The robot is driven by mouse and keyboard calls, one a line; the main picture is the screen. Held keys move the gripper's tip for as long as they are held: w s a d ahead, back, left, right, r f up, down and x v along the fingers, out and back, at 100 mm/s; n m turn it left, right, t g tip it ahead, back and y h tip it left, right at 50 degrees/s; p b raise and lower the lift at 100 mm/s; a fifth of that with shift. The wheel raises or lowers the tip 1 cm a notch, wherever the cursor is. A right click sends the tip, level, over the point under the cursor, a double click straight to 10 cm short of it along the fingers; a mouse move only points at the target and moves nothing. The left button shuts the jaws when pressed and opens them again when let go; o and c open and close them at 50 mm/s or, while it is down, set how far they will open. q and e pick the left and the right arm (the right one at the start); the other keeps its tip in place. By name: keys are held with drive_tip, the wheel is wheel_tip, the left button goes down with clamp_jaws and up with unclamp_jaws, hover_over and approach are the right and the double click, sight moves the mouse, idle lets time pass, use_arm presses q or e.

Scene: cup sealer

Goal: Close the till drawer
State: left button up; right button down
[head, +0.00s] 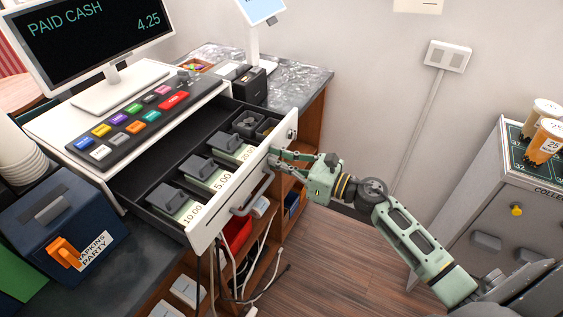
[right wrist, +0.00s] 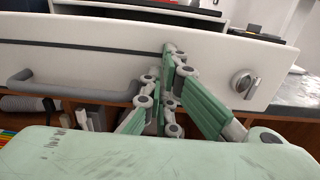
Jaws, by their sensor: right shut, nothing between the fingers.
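The till drawer (head: 206,228) is pulled far out of the white till body in the head view. Bank notes under grey clips and a coin section show inside it. Its white front fills much of the right wrist view (right wrist: 110,58), with a grey bar handle (right wrist: 45,84) at left and a round lock (right wrist: 243,84) at right. My right gripper (head: 273,155) is shut and empty, its fingertips at the drawer front between handle and lock. In the right wrist view the fingertips (right wrist: 170,50) appear against or very close to the front. My left gripper is not in view.
A screen (head: 88,40) and a coloured keypad (head: 130,120) stand on the till. A blue napkin box (head: 62,225) is at the lower left. Shelves with cables are below the drawer. A grey cabinet (head: 500,200) stands at right. Open floor (head: 330,255) lies between.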

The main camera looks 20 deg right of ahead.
sight(213, 135)
drive_tip(key=b+x, duration=0.7)
drive_tip(key=x, duration=1.6)
drive_tip(key=shift+w+a+r, duration=0.1)
drive_tip(key=shift+w+a, duration=0.15)
drive_tip(key=shift+a, duration=0.05)
drive_tip(key=shift+r, duration=0.1)
drive_tip(key=shift+d, duration=0.1)
